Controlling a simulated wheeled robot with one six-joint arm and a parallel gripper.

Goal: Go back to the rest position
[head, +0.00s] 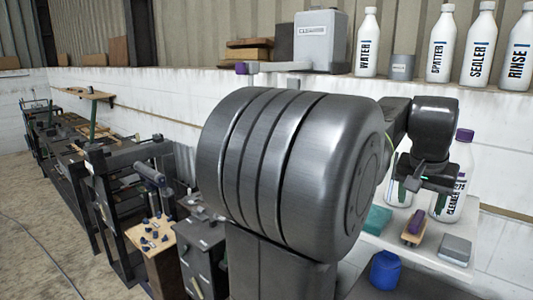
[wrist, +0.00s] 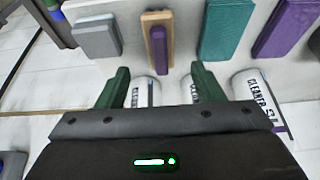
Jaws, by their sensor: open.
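My gripper (wrist: 160,70) is open in the wrist view, its two green fingers spread apart. Nothing is clasped between them. White bottles show in the gap, and I cannot tell how far beyond the fingertips they stand. In the head view my gripper (head: 420,192) hangs at the right, fingers downward, in front of a white cleaner bottle (head: 462,172) with a purple cap. The gripper partly hides that bottle. My large dark arm link fills the middle of the head view and hides much behind it.
A white shelf (head: 478,228) below the gripper holds a wooden block with a purple top (head: 413,228), a grey block (head: 455,248) and a teal block (head: 377,219). A blue container (head: 385,270) stands in front. Labelled bottles (head: 440,45) line the upper ledge. Cluttered workbenches stand left.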

